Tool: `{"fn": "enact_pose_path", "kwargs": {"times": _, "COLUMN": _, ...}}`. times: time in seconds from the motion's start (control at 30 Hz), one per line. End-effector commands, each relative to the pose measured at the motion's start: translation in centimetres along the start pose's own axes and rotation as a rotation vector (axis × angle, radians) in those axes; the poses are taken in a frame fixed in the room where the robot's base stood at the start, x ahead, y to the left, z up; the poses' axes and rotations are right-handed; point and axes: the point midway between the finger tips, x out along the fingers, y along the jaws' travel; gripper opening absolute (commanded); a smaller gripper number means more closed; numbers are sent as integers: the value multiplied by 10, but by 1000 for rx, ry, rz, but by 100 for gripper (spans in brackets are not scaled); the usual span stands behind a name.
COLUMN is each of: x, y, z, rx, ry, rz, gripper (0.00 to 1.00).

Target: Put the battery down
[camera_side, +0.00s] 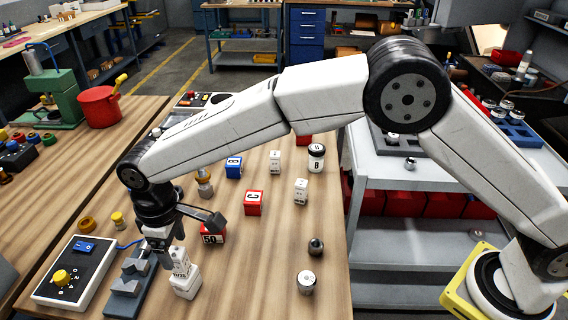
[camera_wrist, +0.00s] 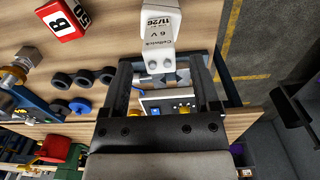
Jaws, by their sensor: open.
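The battery (camera_wrist: 160,22), a white block with black print reading 6 V and 11/26, shows at the top of the wrist view. Two metal contacts show on its near end. My gripper (camera_wrist: 159,72) is open, its two dark fingers apart on either side of the battery's near end, with nothing clamped. In the side view my gripper (camera_side: 161,248) is low over the bench, just left of the white battery (camera_side: 180,262). A white block (camera_side: 186,285) shows directly below it; I cannot tell whether they are separate pieces. Whether a finger touches the battery is unclear.
A grey V-shaped fixture (camera_side: 128,287) stands close left of the battery, beside a control box (camera_side: 73,275) with a yellow knob. A red 50 block (camera_side: 212,234) is behind right. The wooden bench (camera_side: 245,275) between is clear.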

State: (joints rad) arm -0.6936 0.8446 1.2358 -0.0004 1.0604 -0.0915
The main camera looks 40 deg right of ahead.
Motion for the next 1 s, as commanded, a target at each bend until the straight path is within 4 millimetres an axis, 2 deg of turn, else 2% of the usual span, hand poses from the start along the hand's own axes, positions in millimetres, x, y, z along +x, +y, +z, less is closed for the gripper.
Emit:
{"fn": "enact_pose_path", "kwargs": {"times": 0.03, "x": -10, "y": 0, "z": -1, "rx": 0, "ry": 4, "rz": 0, "gripper": 79}}
{"fn": "enact_pose_path", "kwargs": {"times": 0.3, "x": -53, "y": 0, "z": 0, "rx": 0, "ry": 3, "rz": 0, "gripper": 79}}
{"fn": "enact_pose_path", "kwargs": {"times": 0.5, "x": -74, "y": 0, "z": 0, "rx": 0, "ry": 1, "rz": 0, "gripper": 79}}
{"fn": "enact_pose_path", "kwargs": {"times": 0.7, "x": -82, "y": 0, "z": 0, "rx": 0, "ry": -1, "rz": 0, "gripper": 79}}
{"fn": "enact_pose_path", "kwargs": {"times": 1.0, "x": -82, "y": 0, "z": 0, "rx": 0, "ry": 0, "rz": 0, "gripper": 79}}
